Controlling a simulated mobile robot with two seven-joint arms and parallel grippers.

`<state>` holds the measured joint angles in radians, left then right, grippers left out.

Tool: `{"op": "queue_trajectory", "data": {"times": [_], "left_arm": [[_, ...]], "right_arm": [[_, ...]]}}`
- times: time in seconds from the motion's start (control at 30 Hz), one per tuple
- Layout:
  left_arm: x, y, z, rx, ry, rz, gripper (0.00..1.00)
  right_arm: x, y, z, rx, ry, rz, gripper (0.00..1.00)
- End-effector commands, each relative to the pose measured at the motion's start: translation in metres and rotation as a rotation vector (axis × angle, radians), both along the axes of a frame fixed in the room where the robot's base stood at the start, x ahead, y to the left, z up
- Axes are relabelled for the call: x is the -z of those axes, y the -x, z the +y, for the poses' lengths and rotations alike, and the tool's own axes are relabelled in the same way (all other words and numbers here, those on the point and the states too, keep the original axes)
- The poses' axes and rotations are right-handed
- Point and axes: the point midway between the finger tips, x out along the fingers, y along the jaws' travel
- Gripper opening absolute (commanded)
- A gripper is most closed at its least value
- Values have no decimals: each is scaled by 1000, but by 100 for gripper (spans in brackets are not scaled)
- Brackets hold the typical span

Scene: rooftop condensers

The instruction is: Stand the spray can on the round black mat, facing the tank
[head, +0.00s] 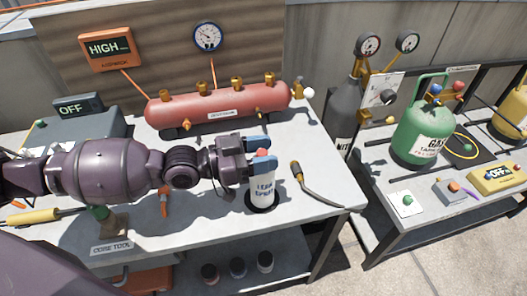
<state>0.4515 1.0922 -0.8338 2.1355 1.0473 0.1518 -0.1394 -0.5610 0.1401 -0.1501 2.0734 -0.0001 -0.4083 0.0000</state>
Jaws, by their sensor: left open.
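The white spray can (261,196) with blue lettering stands upright on the round black mat (263,209), near the front right of the left table. Its printed label faces my camera, and its red top shows between my gripper's fingers. My left gripper (262,156) is open, its blue-tipped fingers on either side of the can's top; I cannot tell whether they touch it. The red horizontal tank (217,103) with brass fittings lies behind the can. My right gripper is not in view.
A grey box (74,130) marked OFF stands at the left. A green gas cylinder (420,137) is on the right table, across a gap. Several small cans sit on the shelf below.

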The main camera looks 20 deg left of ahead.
Motion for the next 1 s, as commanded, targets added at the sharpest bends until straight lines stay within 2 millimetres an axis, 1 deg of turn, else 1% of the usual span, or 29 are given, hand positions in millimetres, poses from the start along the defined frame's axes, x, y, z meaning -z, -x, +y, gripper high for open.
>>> {"op": "queue_trajectory", "data": {"times": [0.03,0.17,0.27,0.47,0.7,0.8,1.0], "left_arm": [[-5,0,0,0,0,-2,49],[-1,5,9,-1,-3,-1,49],[-1,13,20,-1,-5,2,49],[-1,29,45,0,-5,1,49],[-2,50,76,-1,-5,1,49],[-2,57,87,-1,-4,1,49],[-3,65,99,0,-1,-1,49]], "right_arm": [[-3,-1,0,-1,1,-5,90],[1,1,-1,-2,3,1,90],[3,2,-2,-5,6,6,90],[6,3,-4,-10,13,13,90],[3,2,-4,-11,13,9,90],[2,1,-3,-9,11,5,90],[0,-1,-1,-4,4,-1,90]]}}
